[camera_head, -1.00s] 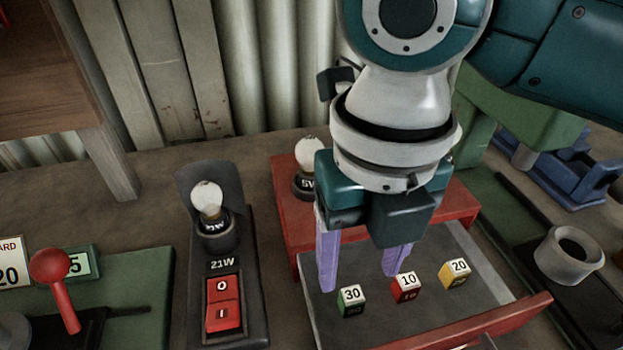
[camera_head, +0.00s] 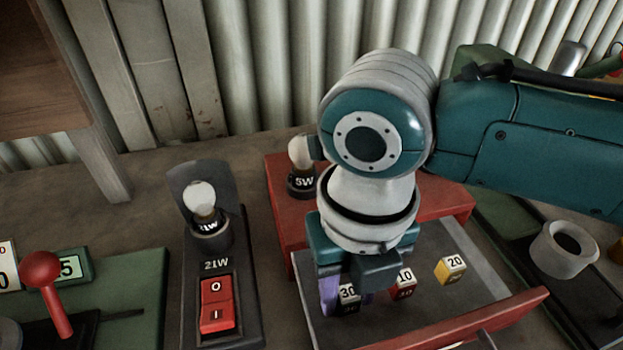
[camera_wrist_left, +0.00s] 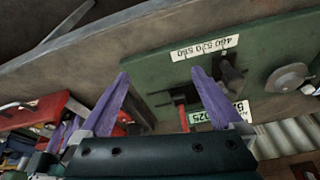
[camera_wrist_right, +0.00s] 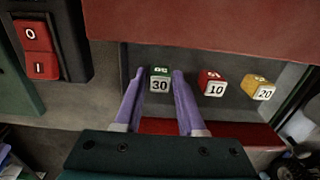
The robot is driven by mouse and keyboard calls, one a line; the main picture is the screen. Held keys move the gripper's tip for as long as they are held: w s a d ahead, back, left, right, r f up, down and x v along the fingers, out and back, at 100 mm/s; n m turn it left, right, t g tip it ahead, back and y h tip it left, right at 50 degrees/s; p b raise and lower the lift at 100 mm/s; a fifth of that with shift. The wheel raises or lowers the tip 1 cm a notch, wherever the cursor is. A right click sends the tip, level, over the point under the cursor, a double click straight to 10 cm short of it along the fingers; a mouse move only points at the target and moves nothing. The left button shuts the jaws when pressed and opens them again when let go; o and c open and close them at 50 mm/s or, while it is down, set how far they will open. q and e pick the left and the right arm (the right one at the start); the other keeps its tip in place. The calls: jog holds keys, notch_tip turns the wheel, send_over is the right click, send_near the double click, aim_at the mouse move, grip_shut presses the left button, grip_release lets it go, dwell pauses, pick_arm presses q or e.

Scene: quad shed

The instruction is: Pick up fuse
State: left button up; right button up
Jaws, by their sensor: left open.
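The green fuse marked 30 (camera_head: 348,293) stands in the open grey drawer; it also shows in the right wrist view (camera_wrist_right: 160,80). My right gripper (camera_head: 348,297) points down into the drawer, with one purple finger on each side of this fuse. The fingers are close to its sides; I cannot tell whether both touch it. A red fuse marked 10 (camera_head: 404,284) and a yellow fuse marked 20 (camera_head: 451,268) stand to its right. My left gripper (camera_wrist_left: 158,84) is open and empty in the left wrist view; it is outside the head view.
The red drawer front (camera_head: 460,322) borders the drawer on the near side. A red box with a 5W bulb (camera_head: 302,154) is behind. A 21W lamp with a red switch (camera_head: 217,304) stands left. A green board with a red lever (camera_head: 42,269) is further left.

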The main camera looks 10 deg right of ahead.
grip_shut()
dwell(0.3)
